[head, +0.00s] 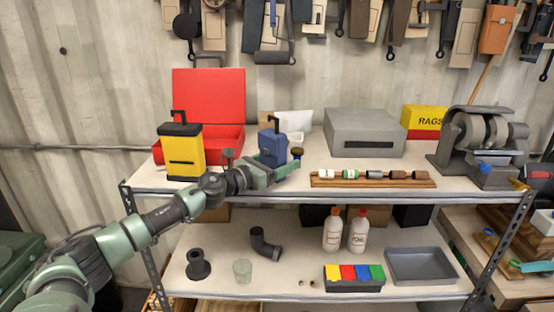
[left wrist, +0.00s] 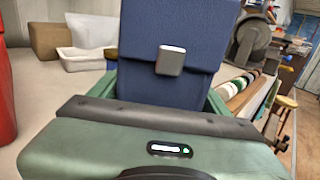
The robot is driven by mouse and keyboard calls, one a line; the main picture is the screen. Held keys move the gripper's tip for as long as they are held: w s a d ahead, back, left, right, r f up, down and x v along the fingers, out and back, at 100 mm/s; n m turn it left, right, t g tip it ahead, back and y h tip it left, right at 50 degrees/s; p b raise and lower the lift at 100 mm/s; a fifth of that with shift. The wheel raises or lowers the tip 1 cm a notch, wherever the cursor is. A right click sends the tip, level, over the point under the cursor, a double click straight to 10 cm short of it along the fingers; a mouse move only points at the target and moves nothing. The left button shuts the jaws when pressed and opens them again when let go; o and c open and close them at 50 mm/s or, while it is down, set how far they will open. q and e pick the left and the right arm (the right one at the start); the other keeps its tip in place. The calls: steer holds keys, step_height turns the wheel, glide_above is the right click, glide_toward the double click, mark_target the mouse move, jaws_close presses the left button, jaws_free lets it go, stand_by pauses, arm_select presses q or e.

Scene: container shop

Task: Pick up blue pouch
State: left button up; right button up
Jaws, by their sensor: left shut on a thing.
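The blue pouch (head: 272,146) stands upright at the top shelf, with a dark loop on its top. In the left wrist view the blue pouch (left wrist: 172,50) fills the upper middle, and a grey clasp shows on its front. My left gripper (head: 276,172) is shut on the lower part of the pouch, with its green fingers on either side. In the left wrist view the fingers of my left gripper (left wrist: 165,88) reach past both sides of the pouch. I cannot tell whether the pouch still touches the shelf. My right gripper is not in view.
A yellow pouch (head: 182,152) and an open red box (head: 210,100) stand to the left. A grey box (head: 365,133), a wooden rack of small rollers (head: 372,183) and a grinder (head: 485,145) stand to the right. The lower shelf (head: 300,262) holds bottles and a tray.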

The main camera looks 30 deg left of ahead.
arm_select(q)
steer(key=shift+r, duration=0.45)
step_height(320, 180, up, 19)
steer(key=p, duration=0.9)
steer(key=shift+p, duration=0.35)
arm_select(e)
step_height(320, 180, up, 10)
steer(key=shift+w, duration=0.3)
arm_select(q)
steer(key=shift+r, duration=0.1)
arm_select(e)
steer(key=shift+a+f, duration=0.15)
